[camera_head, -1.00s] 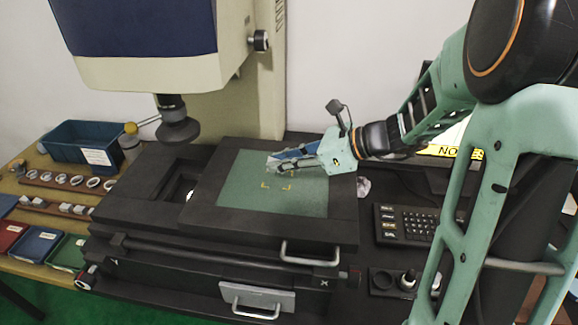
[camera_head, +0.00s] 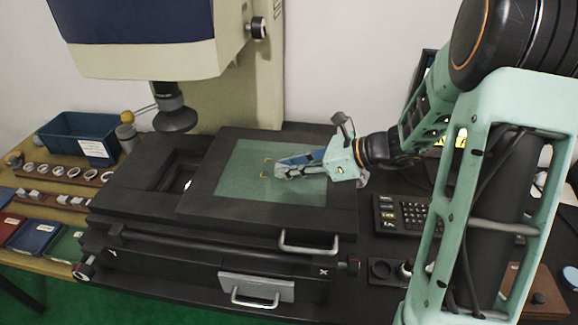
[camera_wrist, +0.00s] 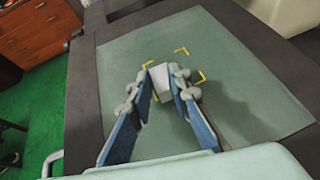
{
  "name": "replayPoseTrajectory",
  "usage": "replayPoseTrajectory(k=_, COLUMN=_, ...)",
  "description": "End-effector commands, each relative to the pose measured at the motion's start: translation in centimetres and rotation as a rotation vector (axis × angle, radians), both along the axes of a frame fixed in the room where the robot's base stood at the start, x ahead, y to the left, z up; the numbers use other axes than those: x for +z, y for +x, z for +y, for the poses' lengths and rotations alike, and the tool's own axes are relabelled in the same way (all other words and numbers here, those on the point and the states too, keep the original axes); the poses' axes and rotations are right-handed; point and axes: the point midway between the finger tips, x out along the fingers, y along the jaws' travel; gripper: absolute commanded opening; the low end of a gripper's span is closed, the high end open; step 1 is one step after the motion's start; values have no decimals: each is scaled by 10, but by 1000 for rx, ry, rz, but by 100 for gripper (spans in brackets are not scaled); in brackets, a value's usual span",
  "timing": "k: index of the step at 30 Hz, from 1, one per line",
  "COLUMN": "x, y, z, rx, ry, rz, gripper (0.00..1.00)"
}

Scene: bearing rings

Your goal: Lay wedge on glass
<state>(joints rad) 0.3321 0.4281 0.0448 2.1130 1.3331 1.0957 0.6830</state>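A small pale grey wedge (camera_wrist: 160,82) sits between the two fingertips of my gripper (camera_wrist: 163,84) in the wrist view, with a finger against each side. In the head view my gripper (camera_head: 283,170) is low over the green glass plate (camera_head: 235,190), and the wedge is hard to tell from the fingertips. Yellow corner marks (camera_wrist: 181,51) on the glass (camera_wrist: 235,70) lie just around and beyond the wedge. In the head view marks (camera_head: 265,159) show left of the fingertips. I cannot tell whether the wedge touches the glass.
The glass is set in a black stage (camera_head: 200,190) with a front handle (camera_head: 310,243). A lens head (camera_head: 176,115) hangs to the left. A keypad (camera_head: 405,215) is at right. The left table holds rings, blocks and bins (camera_head: 85,140). The rest of the glass is clear.

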Motion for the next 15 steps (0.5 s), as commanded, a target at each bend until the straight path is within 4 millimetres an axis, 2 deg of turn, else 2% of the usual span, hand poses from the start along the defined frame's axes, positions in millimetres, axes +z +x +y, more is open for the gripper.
replayPoseTrajectory(k=1, x=0, y=0, z=0, rx=0, ry=0, rz=0, gripper=24)
replayPoseTrajectory(k=4, x=0, y=0, z=0, rx=0, ry=0, rz=0, gripper=34)
replayPoseTrajectory(k=15, x=6, y=0, z=-1, rx=-1, ry=0, rz=0, gripper=34)
